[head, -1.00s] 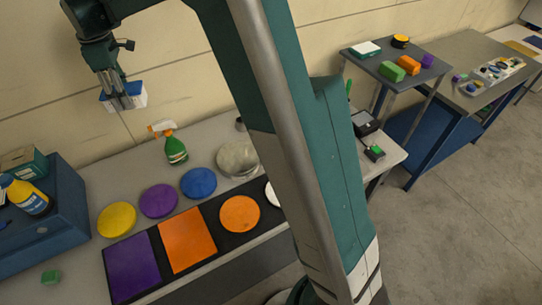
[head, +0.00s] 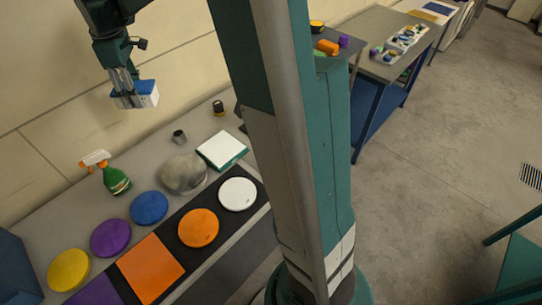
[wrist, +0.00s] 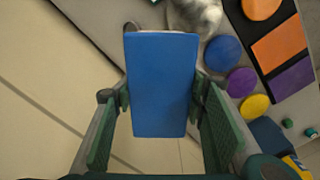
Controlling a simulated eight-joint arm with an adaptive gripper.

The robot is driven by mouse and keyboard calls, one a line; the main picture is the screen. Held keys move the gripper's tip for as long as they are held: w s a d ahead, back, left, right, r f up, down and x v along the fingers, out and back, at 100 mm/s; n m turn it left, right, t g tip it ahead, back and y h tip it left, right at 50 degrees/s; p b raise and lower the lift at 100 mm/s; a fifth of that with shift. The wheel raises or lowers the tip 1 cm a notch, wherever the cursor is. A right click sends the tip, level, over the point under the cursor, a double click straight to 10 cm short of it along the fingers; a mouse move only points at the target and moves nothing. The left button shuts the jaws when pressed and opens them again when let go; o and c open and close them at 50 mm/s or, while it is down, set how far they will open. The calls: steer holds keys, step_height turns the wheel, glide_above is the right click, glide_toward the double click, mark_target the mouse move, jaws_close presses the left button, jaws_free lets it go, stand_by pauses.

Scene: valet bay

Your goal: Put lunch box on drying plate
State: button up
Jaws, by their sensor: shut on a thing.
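A box with a blue lid and white sides, likely the lunch box (head: 148,93), is held in my gripper (head: 126,92), high above the bench near the wall. In the wrist view the blue lid (wrist: 162,85) fills the space between the two fingers, which are shut on its sides. Which thing is the drying plate is unclear. A mottled grey round plate (head: 184,173) lies on the bench, to the right of and below my gripper in the head view. It also shows partly in the wrist view (wrist: 196,14), cut by the top edge.
Yellow (head: 69,270), purple (head: 110,238) and blue (head: 149,207) discs lie in a row. A black strip carries orange (head: 198,228) and white (head: 238,194) discs and an orange square (head: 150,268). A green spray bottle (head: 116,180) and a white-topped green box (head: 222,149) stand behind.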

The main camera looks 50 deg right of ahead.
steer(key=s+d+m, duration=0.3)
steer(key=s+d, duration=0.8)
steer(key=d, duration=0.3)
steer(key=s+d+m, duration=0.4)
steer(key=s+d, duration=0.8)
steer(key=d, duration=0.1)
steer(key=s+d+f+m+p, duration=0.1)
steer(key=s+d, duration=0.2)
steer(key=s, duration=0.3)
steer(key=s+d+f+m, duration=0.1)
steer(key=s+d+m, duration=0.15)
steer(key=s, duration=0.35)
step_height(320, 180, down, 18)
steer(key=shift+w+d+n, duration=0.3)
steer(key=shift+w+n, duration=0.05)
steer(key=shift+n, duration=0.1)
steer(key=shift+f, duration=2.85)
steer(key=shift+f, duration=2.1)
